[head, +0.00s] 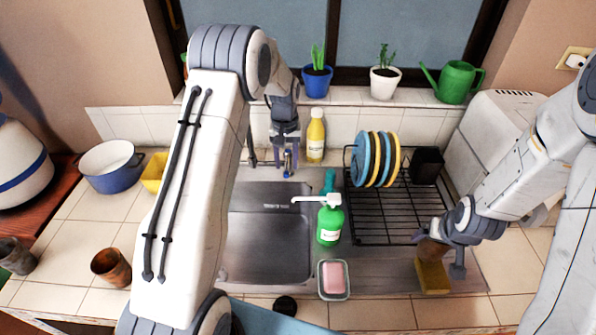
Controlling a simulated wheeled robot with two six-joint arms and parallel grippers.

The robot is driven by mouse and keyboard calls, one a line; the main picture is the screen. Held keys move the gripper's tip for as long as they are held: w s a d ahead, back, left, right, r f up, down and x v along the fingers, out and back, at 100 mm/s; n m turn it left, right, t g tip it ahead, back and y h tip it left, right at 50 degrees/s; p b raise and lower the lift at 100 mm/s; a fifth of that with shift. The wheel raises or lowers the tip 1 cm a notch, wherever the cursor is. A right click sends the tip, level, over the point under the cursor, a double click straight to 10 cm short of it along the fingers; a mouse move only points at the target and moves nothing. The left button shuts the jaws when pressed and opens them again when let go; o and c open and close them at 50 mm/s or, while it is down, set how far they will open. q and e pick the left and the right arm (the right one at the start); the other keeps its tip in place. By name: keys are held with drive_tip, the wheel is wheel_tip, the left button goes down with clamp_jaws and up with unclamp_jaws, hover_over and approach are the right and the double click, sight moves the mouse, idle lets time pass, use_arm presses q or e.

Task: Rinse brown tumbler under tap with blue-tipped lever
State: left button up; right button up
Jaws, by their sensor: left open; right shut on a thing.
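My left gripper (286,150) is open and points down behind the sink, its fingers on either side of a small blue-tipped lever (287,166). I cannot tell whether they touch it. The rest of the tap is mostly hidden by my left arm and gripper. My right gripper (446,240) is shut on a brown thing (431,251), probably the brown tumbler, at the right front of the counter. My fingers partly cover it. The steel sink basin (267,250) lies at the centre, partly behind my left arm.
A green soap bottle (329,224) stands beside the basin, with a pink soap in a dish (334,293) in front. A dish rack (378,233) holds several plates and a black cup (427,165). A rust-brown cup (111,267) and a darker cup (16,256) stand left.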

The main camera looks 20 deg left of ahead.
use_arm(q)
drive_tip(key=shift+f, duration=0.45)
clamp_jaws()
idle(1.1)
